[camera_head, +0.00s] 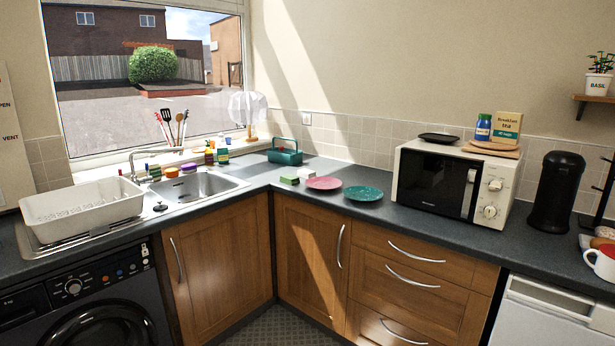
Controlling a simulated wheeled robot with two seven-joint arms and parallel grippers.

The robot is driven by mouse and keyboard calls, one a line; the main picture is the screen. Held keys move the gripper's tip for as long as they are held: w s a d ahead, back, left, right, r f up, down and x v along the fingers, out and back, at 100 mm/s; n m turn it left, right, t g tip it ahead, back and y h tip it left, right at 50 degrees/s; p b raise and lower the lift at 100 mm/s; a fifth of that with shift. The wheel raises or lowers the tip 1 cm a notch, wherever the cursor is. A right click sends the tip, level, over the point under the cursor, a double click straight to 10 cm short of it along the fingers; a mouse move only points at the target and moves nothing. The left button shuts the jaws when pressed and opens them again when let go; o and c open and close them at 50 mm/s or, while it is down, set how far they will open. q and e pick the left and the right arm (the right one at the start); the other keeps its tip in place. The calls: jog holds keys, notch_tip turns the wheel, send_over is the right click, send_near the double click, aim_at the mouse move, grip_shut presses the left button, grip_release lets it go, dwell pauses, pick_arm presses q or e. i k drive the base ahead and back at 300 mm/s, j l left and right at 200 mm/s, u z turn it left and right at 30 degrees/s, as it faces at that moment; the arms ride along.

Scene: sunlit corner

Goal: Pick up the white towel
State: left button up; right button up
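I cannot make out a white towel for certain. A pale, cloth-like white item (247,107) is on a thin wooden stand at the right end of the window sill, behind the counter corner. Its outline is washed out by the sunlight, so I cannot tell whether it is a towel. A small white block (306,172) is on the corner counter beside a green and white one (289,180). Neither of my grippers shows in this view.
A sink (200,186) and white dish rack (84,210) stand left. A teal caddy (285,157), pink plate (324,183) and green plate (363,193) are on the corner counter. A microwave (430,180) and black canister (556,194) stand right. The front counter strip is clear.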

aim_at(305, 173)
jog(key=i+l, duration=0.1)
jog(key=i, duration=1.65)
